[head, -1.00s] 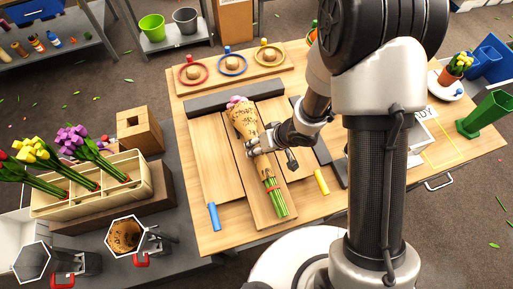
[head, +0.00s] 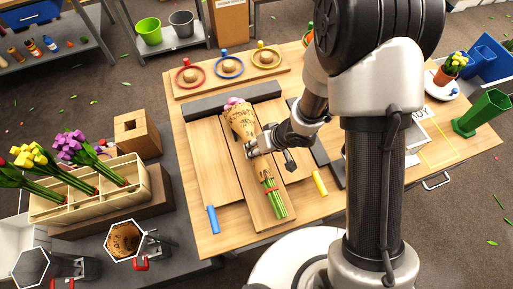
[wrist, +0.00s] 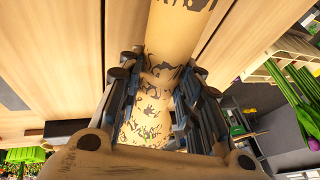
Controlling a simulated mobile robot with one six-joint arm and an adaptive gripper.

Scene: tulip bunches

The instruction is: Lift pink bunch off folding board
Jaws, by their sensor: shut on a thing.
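The pink bunch (head: 240,122) is wrapped in brown patterned paper, with pink heads at the far end and green stems tied with a red band at the near end. It lies lengthwise along the middle of the wooden folding board (head: 209,160). I cannot tell whether it touches the board or is slightly above it. My gripper (head: 256,146) is shut around the middle of the wrap. In the wrist view the paper wrap (wrist: 178,40) passes between both fingers, and my gripper (wrist: 158,100) has a finger on each side.
A dark grey bar (head: 205,108) crosses the board's far end. A blue handle (head: 213,219) and a yellow one (head: 320,183) are at its near edge. A cream divided crate (head: 90,200) with flower bunches stands left. Ringed pads (head: 229,66) lie at the back.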

